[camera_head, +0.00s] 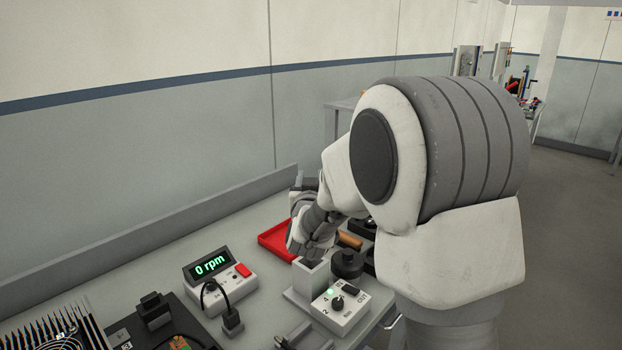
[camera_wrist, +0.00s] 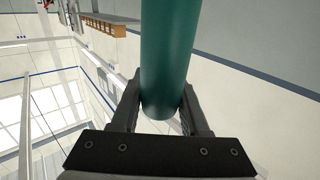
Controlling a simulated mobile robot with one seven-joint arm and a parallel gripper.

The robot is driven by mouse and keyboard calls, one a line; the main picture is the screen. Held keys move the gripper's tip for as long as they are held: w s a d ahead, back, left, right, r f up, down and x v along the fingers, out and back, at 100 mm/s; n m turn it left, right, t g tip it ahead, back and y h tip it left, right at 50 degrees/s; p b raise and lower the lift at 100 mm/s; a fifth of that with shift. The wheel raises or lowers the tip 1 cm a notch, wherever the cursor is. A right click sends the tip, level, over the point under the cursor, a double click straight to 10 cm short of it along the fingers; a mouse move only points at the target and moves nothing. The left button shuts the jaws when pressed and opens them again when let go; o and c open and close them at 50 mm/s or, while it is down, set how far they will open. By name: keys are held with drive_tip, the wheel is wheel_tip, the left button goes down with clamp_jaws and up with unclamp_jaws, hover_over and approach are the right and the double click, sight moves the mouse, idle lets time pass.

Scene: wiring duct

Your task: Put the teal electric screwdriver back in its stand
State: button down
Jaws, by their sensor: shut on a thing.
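The teal screwdriver (camera_wrist: 168,50) fills the middle of the wrist view as a smooth round body. My gripper (camera_wrist: 161,108) is shut on it, with one dark finger on each side. In the head view my wrist and hand (camera_head: 305,232) are over the bench, close above a light grey square holder (camera_head: 311,276) on a flat base, which looks like the stand. The screwdriver cannot be made out in the head view, and its tip is hidden. I cannot tell whether any of it is inside the holder.
A white control box (camera_head: 342,311) with a knob and a black round part (camera_head: 347,264) stand close right of the holder. A red tray (camera_head: 275,241) lies behind. An rpm display box (camera_head: 219,279) and a cable are left. My arm hides the bench's right side.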

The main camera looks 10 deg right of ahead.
wheel_tip(320, 180, down, 11)
drive_tip(key=b, duration=1)
idle(0.8)
drive_tip(key=shift+r, duration=0.15)
drive_tip(key=shift+c, duration=1.6)
unclamp_jaws()
drive_tip(key=b+v, duration=0.4)
drive_tip(key=v, duration=1.3)
drive_tip(key=shift+s, duration=0.2)
drive_tip(key=shift+a, duration=0.1)
